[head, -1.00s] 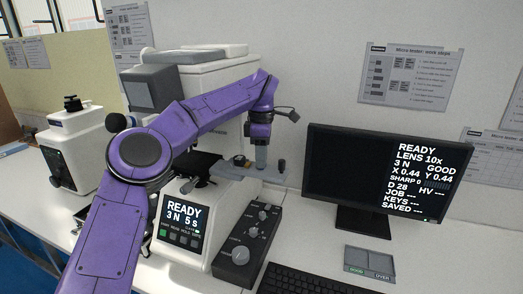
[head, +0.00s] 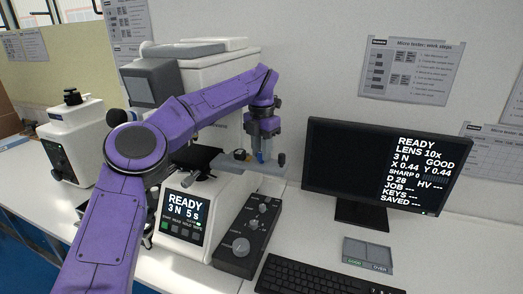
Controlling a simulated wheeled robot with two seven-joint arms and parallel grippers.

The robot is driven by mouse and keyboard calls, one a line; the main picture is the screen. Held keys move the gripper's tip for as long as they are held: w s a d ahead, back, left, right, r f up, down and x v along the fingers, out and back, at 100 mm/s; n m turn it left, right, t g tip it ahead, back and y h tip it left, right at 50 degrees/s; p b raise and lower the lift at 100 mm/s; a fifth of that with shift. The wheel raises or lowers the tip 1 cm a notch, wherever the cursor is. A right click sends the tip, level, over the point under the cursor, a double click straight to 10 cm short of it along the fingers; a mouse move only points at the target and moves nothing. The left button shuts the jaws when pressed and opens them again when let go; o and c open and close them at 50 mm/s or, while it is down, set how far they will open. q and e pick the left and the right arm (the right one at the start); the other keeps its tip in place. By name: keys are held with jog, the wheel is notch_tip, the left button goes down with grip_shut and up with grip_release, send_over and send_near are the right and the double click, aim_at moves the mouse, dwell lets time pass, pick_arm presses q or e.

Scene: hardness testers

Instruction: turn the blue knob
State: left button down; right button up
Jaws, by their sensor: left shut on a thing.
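The blue knob (head: 260,157) sits on the grey stage arm of the large tester, mostly hidden by my gripper; only a small patch of blue shows. My left gripper (head: 263,155) points down from above and is shut on the blue knob. A dark knob (head: 281,159) stands at the right end of the stage arm, and a small brass-coloured part (head: 240,154) lies left of the gripper. The tester's screen (head: 185,206) reads READY, 3 N, 5 s. My right gripper is not in view.
A control box (head: 250,237) with several knobs stands in front of the stage. The monitor (head: 388,170), keyboard (head: 322,277) and a small two-part tray (head: 368,254) are to the right. A smaller tester (head: 77,140) stands at the left.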

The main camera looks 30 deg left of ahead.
pick_arm(q)
jog(key=n, duration=0.2)
jog(key=n+b, duration=0.1)
jog(key=n, duration=0.1)
jog(key=shift+f, duration=0.3)
jog(key=shift+n+b, duration=0.3)
jog(key=shift+n, duration=1.2)
jog(key=shift+r, duration=0.1)
jog(key=c, duration=0.9)
grip_release()
jog(key=shift+s, duration=0.1)
jog(key=shift+o, duration=0.2)
notch_tip(320, 180, up, 11)
jog(key=p, duration=0.4)
jog(key=shift+f, duration=0.2)
jog(key=shift+a, duration=0.1)
